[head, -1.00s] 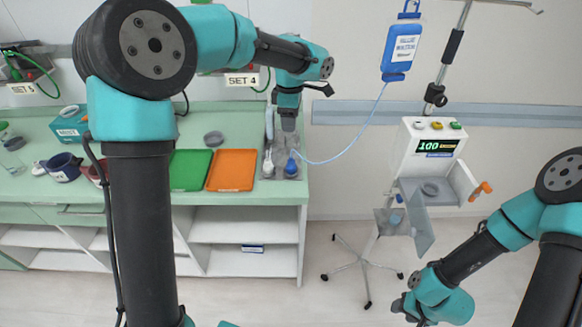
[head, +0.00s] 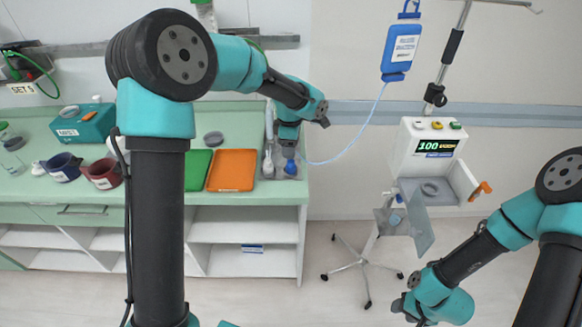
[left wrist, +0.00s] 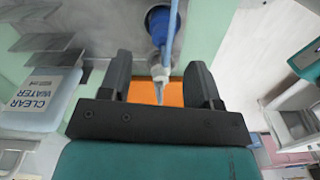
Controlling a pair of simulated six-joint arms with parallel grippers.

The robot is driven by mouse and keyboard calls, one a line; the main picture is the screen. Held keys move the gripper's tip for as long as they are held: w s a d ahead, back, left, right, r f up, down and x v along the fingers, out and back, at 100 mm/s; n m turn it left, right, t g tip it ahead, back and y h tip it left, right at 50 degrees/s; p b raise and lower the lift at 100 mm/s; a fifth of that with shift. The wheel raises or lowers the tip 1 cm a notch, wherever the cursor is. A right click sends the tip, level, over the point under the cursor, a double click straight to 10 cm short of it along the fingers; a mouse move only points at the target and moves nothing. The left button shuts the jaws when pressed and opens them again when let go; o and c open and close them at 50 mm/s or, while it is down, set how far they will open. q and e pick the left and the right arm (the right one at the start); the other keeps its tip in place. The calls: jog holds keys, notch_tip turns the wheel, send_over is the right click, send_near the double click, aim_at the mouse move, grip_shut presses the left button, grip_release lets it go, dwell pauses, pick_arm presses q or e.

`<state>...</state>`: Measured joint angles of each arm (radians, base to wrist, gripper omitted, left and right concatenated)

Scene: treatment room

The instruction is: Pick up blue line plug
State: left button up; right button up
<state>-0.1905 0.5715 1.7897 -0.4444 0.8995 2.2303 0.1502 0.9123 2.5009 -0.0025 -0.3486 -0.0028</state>
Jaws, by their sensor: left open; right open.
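The blue line plug (head: 291,169) rests in a grey tray (head: 279,177) at the right end of the green counter. A pale tube runs to it from the hanging blue bag (head: 402,50). My left gripper (head: 289,141) is open and points down just above the plug. In the left wrist view, the plug (left wrist: 158,22) lies beyond the spread fingers (left wrist: 159,72), near the middle, with a pale narrow part reaching into the gap. I cannot tell whether the fingers touch it. My right gripper (head: 410,308) is open and empty, low over the floor.
A white plug-like piece (head: 268,166) sits beside the blue plug. Orange (head: 232,170) and green (head: 197,171) trays lie to the left. A pump on a wheeled stand (head: 431,148) stands right, with an open door. A clear water container (left wrist: 40,97) shows in the left wrist view.

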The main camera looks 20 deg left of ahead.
pick_arm(q)
jog(key=shift+s+d+f, duration=0.15)
jog(key=shift+f, duration=2.45)
jog(key=c, duration=1)
jog(key=shift+r, duration=1.25)
jog(key=shift+s+d+r, duration=0.15)
jog(key=shift+s+r, duration=0.2)
jog(key=shift+r, duration=0.25)
jog(key=s+d, duration=0.2)
jog(key=s, duration=0.5)
jog(key=s+d+r, duration=0.1)
jog(key=s+d, duration=0.2)
jog(key=s, duration=0.4)
jog(key=shift+s+r, duration=0.15)
jog(key=shift+s, duration=0.05)
